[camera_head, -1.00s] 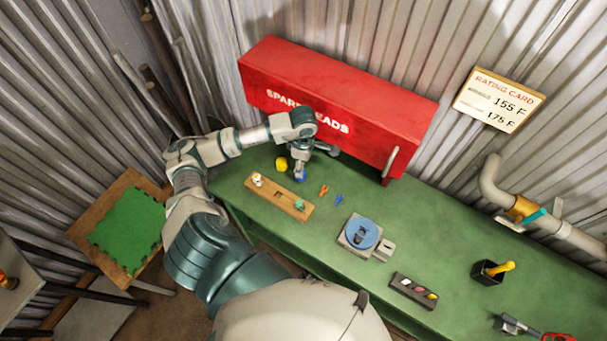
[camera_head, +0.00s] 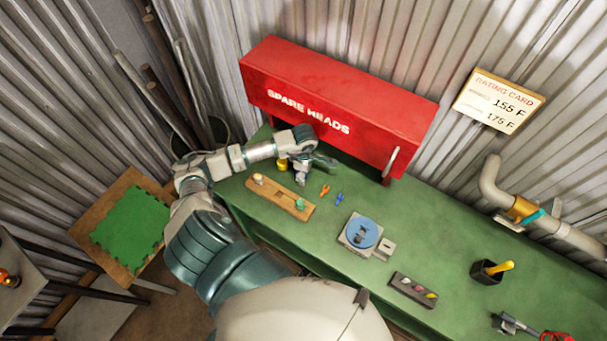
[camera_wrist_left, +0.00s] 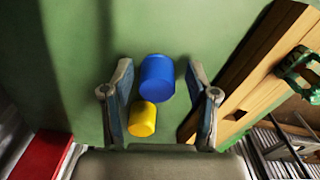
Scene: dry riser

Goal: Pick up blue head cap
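The blue head cap (camera_wrist_left: 157,77) stands on the green bench top in the left wrist view. My left gripper (camera_wrist_left: 158,68) is open, with one finger on each side of the cap. Small gaps show between cap and fingers. A yellow cap (camera_wrist_left: 142,118) sits just beside the blue one, nearer the palm. My right gripper is not in view.
A wooden block (camera_head: 279,197) with small fittings lies close to the gripper. Small orange (camera_head: 325,190) and blue (camera_head: 339,199) pieces lie to its right. The red spare heads cabinet (camera_head: 335,98) stands behind. A round blue fixture (camera_head: 362,233) is farther right.

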